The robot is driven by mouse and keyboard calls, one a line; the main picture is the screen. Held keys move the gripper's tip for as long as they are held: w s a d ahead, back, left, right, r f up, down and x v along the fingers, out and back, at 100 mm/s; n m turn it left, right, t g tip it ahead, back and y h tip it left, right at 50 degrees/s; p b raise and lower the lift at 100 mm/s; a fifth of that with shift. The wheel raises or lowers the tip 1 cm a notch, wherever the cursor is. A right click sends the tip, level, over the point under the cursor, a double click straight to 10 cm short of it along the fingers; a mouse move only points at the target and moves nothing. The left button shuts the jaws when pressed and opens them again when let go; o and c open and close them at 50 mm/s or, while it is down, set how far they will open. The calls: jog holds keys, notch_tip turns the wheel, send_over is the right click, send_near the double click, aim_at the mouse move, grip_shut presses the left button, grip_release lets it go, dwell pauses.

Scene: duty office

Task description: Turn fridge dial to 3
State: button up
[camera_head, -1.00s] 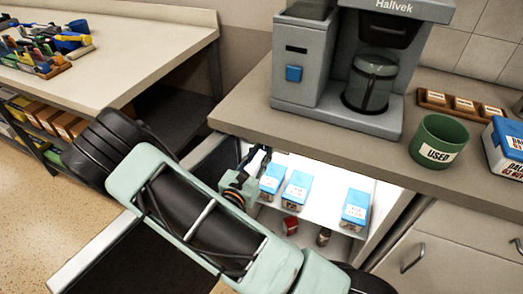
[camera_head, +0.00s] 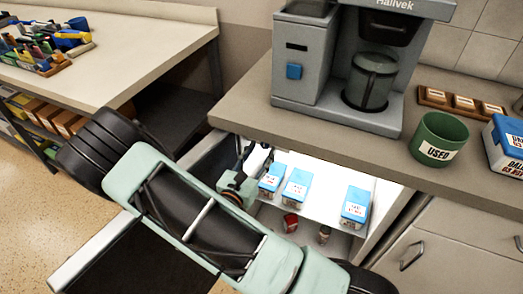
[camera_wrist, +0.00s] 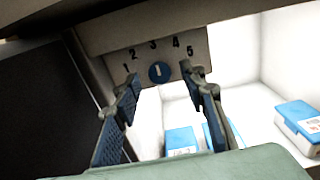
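The fridge dial (camera_wrist: 158,72) is a small round blue knob with a white mark, on a grey panel (camera_wrist: 118,60) with numbers 1 to 5 arched above it. The white mark looks nearly upright, towards the 3; its exact angle is hard to tell. My gripper (camera_wrist: 160,77) is open, with one finger at each side of the dial in the wrist view and a gap to it on both sides. In the head view my gripper (camera_head: 256,160) reaches into the top of the open fridge (camera_head: 330,182) under the counter; the dial is hidden there.
Blue-lidded boxes (camera_head: 296,188) stand on the fridge shelf close below my gripper. The counter (camera_head: 240,112) overhangs the fridge and carries a coffee machine (camera_head: 305,75) and a green cup (camera_head: 439,140). The open fridge door (camera_head: 95,250) lies left of my arm.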

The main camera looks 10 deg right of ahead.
jog(key=v, duration=1.1)
jog(key=shift+d, duration=0.1)
